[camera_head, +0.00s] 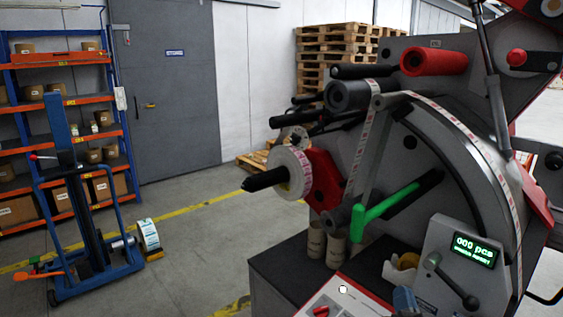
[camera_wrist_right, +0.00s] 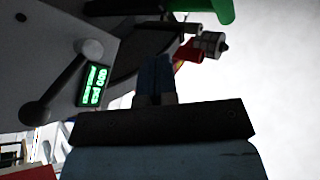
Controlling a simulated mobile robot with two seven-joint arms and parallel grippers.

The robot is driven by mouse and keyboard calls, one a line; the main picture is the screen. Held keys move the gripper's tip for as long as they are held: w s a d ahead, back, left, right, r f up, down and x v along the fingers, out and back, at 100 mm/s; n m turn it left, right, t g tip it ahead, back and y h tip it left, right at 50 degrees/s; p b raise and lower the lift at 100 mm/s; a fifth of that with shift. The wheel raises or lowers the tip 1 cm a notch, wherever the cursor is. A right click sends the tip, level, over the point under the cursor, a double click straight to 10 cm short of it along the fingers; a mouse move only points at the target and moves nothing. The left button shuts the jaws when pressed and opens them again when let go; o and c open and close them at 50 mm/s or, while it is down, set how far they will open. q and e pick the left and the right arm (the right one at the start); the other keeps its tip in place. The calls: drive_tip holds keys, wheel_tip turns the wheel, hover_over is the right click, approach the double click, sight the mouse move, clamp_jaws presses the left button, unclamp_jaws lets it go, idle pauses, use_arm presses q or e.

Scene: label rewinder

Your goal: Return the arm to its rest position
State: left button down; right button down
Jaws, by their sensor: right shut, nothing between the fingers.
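My right gripper (camera_head: 405,300) shows only as a small blue piece at the bottom edge of the head view, in front of the rewinder's control box. In the right wrist view, its blue fingers (camera_wrist_right: 154,75) are together with nothing between them. The label rewinder (camera_head: 420,110) fills the right side of the head view. Its green display (camera_head: 474,250) reads 000 pcs, and it also shows in the wrist view (camera_wrist_right: 92,86). A dark lever (camera_head: 452,280) is beside the display. My left gripper is not in view.
A green handle (camera_head: 385,210) and a black spindle with a label roll (camera_head: 290,172) stick out from the machine. Two cardboard cores (camera_head: 316,240) and a tape roll (camera_head: 401,268) stand on its dark top.

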drive_tip(key=s+a+f+n+g+y, duration=0.2)
drive_tip(key=s+a+f+n+g, duration=0.1)
drive_tip(key=s+f, duration=1)
drive_tip(key=s+a+f+n+g+y, duration=0.2)
drive_tip(key=s+f+n+g, duration=0.4)
drive_tip(key=s+f, duration=0.6)
drive_tip(key=a+f+g, duration=0.1)
drive_tip(key=f+g, duration=0.1)
drive_tip(key=shift+s+a+g, duration=0.15)
drive_tip(key=shift+s+g, duration=0.15)
drive_tip(key=shift+s, duration=0.1)
drive_tip(key=c, duration=1.8)
unclamp_jaws()
drive_tip(key=shift+r, duration=0.1)
